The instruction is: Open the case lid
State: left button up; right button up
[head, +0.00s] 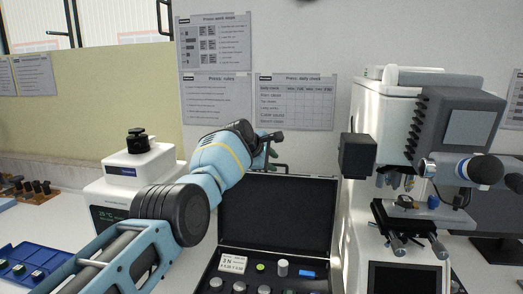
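The black case stands open on the bench. Its lid (276,215) is raised nearly upright behind the tray (215,258), with a thin handle-like loop at its top edge. My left arm reaches in from the left, and my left gripper (272,146) is just above the lid's top edge, seen from the side. Its fingers are small and partly hidden, so I cannot tell whether they are open or touch the loop.
The hardness tester (395,110) stands close to the right of the case. A white device with a black knob (138,141) stands left, behind my arm. A blue tray (35,262) lies at the left front. The case tray holds a label, round blocks and a blue piece (307,273).

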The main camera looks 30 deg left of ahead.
pick_arm(q)
jog(key=v, duration=0.6)
jog(key=shift+r+p, duration=0.4)
jog(key=shift+r, duration=0.1)
pick_arm(e)
jog(key=shift+w+d+r+t, duration=0.25)
jog(key=shift+w+r+t, duration=0.05)
jog(key=shift+w+r, duration=0.7)
pick_arm(q)
jog(key=shift+f, duration=0.1)
pick_arm(e)
jog(key=shift+s, duration=0.15)
